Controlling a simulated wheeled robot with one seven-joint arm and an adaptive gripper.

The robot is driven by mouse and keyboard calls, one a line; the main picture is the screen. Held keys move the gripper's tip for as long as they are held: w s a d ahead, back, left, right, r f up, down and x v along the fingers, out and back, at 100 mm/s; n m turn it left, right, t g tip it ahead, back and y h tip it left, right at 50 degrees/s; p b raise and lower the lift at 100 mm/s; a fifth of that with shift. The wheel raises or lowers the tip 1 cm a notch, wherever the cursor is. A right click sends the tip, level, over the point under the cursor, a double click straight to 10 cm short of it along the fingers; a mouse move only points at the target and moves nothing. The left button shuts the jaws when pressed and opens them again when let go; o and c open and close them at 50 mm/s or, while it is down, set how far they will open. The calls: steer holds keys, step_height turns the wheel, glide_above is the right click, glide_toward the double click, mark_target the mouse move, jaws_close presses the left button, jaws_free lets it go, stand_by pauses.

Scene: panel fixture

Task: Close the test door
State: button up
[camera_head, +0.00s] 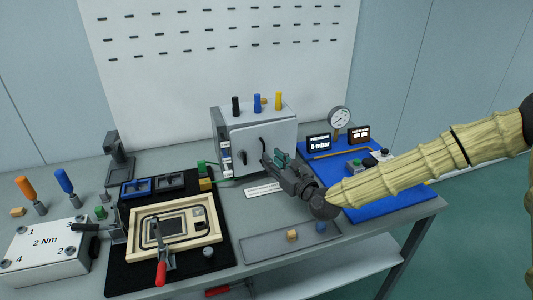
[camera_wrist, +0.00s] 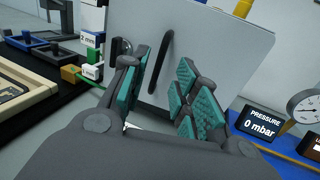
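The test door (camera_head: 252,136) is the light grey front panel of a box in the middle of the bench. It seems to stand slightly ajar, its left edge off the box frame (camera_head: 217,124); the exact gap is hard to tell. Its upright black handle (camera_head: 262,146) shows in both views. In the wrist view the door (camera_wrist: 215,50) fills the upper middle, and the handle (camera_wrist: 162,62) appears between my fingers. My gripper (camera_head: 274,157) is open, with teal pads (camera_wrist: 168,92), just in front of the door. I see no clear contact with the handle.
Stacked labelled blocks (camera_wrist: 92,55) stand left of the door. A pressure display (camera_head: 318,143), a gauge (camera_head: 339,119) and a blue mat (camera_head: 390,198) lie to the right. Black, blue and yellow cylinders (camera_head: 256,103) stand on the box. A shallow grey tray (camera_head: 265,247) is in front.

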mark_target(267, 150)
steer(key=shift+p+x, duration=0.35)
steer(key=shift+x, duration=1.8)
jaws_close()
